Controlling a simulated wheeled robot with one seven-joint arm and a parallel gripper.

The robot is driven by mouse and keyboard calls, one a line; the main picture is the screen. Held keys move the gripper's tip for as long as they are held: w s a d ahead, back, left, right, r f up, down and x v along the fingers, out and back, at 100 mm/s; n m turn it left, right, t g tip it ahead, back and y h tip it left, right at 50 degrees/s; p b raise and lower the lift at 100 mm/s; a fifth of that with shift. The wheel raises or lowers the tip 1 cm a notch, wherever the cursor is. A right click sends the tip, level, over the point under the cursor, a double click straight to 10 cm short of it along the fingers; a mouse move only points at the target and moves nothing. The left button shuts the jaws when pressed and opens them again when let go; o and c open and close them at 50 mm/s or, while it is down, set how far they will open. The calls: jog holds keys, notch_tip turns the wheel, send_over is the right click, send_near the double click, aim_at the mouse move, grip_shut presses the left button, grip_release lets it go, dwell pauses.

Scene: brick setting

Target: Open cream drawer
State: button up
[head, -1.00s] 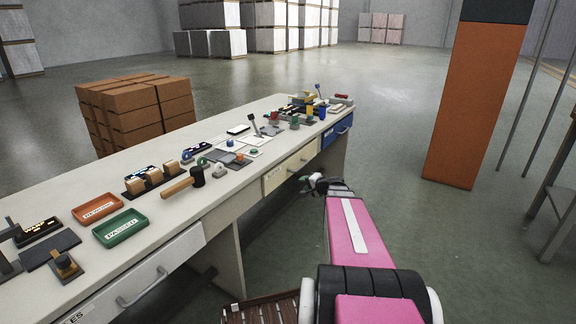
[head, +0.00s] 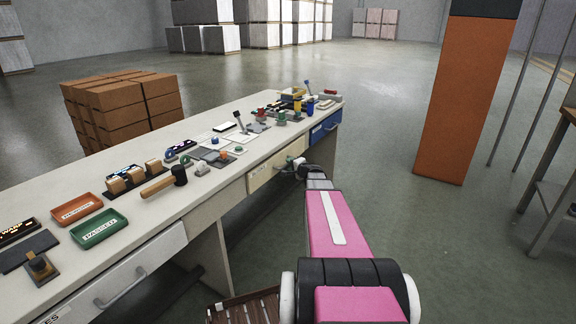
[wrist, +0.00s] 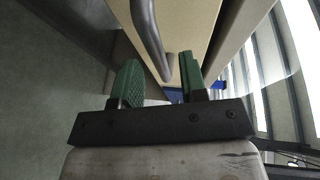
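The cream drawer (head: 261,177) is in the middle of the bench front and looks shut. Its cream face (wrist: 192,22) fills the top middle of the wrist view. Its grey bar handle (wrist: 148,38) runs down from the top of that view, and its lower end lies between my fingertips. My gripper (wrist: 158,80) has two green ribbed fingers spread apart, with a gap on both sides of the handle. In the head view my gripper (head: 293,166) is right at the drawer front and covers most of the handle.
A blue drawer (head: 325,127) is at the bench's far end, and a grey-white drawer (head: 135,275) at the near end. Tools and trays cover the bench top (head: 200,210). An orange pillar (head: 432,110) stands to the right.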

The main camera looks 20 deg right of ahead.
jog(key=shift+x, duration=1.3)
grip_shut()
jog(key=s+d, duration=1.2)
jog(key=s, duration=0.3)
jog(key=s+d, duration=1.1)
jog(key=s, duration=0.4)
jog(key=shift+s+d, duration=0.3)
jog(key=shift+d, duration=0.1)
grip_release()
jog(key=v, duration=1)
jog(key=shift+s, duration=0.35)
jog(key=shift+d, duration=0.1)
